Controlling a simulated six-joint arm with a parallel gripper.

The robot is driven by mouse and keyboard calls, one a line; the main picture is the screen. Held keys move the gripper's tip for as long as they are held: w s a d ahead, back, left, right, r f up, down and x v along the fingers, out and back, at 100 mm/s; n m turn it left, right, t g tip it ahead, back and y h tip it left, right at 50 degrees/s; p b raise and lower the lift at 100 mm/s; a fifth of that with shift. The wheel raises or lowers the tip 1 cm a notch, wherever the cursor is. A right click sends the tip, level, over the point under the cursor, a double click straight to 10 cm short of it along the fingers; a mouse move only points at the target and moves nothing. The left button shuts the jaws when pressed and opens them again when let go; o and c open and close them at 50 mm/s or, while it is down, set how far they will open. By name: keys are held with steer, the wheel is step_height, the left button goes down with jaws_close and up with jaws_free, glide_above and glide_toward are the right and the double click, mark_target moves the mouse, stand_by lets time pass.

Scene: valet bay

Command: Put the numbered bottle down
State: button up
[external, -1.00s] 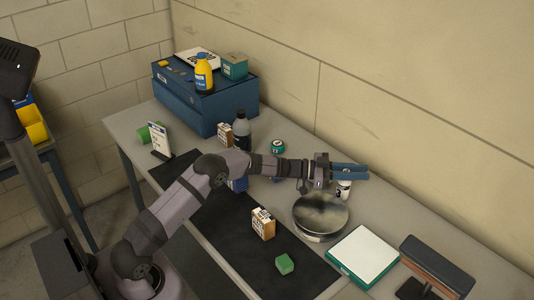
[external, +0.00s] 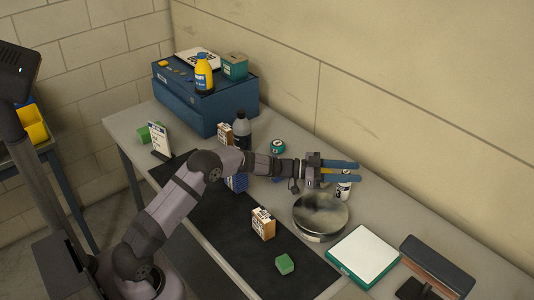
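The numbered bottle (external: 344,190) is a small white bottle with a dark mark on its side. It stands upright on the grey table, just behind the round metal pan (external: 312,232). My gripper (external: 357,172) reaches in from the left at the height of the bottle's top.
A white-topped green box (external: 362,256) and a dark brush-like block (external: 438,266) lie to the right. A boxed carton (external: 263,224) and green cube (external: 285,264) sit on the black mat (external: 222,215). A grey bottle (external: 243,131) and teal tin (external: 278,147) stand further left.

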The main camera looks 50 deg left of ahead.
steer(key=shift+s+a+r+b, duration=0.3)
steer(key=shift+s+a+r, duration=0.15)
steer(key=shift+s+a, duration=0.4)
step_height(320, 180, up, 5)
steer(key=shift+d+r, duration=0.1)
steer(key=shift+r, duration=0.45)
steer(key=shift+r, duration=0.1)
